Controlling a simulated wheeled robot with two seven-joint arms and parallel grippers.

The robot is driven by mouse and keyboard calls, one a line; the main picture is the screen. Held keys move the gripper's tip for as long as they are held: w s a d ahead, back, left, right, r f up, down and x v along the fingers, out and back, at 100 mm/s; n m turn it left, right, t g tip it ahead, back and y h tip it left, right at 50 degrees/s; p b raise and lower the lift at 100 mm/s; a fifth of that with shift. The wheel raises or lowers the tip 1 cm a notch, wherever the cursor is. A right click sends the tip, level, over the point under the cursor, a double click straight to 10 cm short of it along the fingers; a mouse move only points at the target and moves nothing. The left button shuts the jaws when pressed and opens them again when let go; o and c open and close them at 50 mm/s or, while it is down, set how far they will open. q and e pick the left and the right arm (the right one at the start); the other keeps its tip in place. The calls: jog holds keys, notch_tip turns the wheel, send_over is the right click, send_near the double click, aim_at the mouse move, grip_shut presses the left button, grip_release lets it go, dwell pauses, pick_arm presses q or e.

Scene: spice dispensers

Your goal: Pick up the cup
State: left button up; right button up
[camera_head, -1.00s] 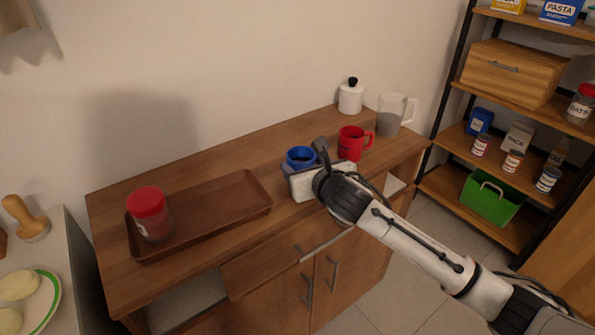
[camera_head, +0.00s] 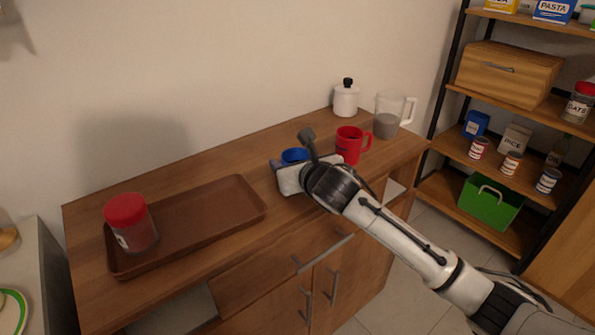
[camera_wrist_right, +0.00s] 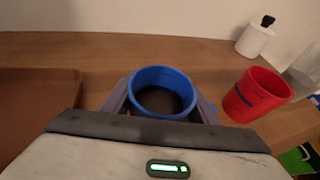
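A blue cup (camera_head: 294,156) stands on the wooden cabinet top, partly hidden by my right gripper (camera_head: 284,164). In the right wrist view the blue cup (camera_wrist_right: 162,92) is upright between the two fingers of the right gripper (camera_wrist_right: 162,95), one on each side. The fingers lie close to its wall below the rim; I cannot tell whether they press on it. A red mug (camera_head: 349,145) stands just right of the blue cup, apart from the gripper, and also shows in the wrist view (camera_wrist_right: 255,95). My left gripper is not in view.
A brown tray (camera_head: 205,218) holding a red-lidded jar (camera_head: 131,226) lies to the left. A white canister (camera_head: 345,100) and a clear pitcher (camera_head: 390,112) stand behind the red mug. A shelf unit (camera_head: 470,152) is at the right.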

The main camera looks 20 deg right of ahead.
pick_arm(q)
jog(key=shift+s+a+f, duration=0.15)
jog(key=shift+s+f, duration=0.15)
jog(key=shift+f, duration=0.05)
pick_arm(e)
jog(key=shift+r, duration=0.1)
jog(key=shift+c, duration=0.2)
jog(key=shift+w+r+p, duration=0.1)
jog(key=shift+r+p, duration=0.35)
jog(key=shift+r, duration=2.15)
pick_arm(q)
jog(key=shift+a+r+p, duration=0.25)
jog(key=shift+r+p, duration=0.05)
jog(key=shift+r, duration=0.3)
pick_arm(e)
notch_tip(320, 180, up, 5)
jog(key=shift+f, duration=0.2)
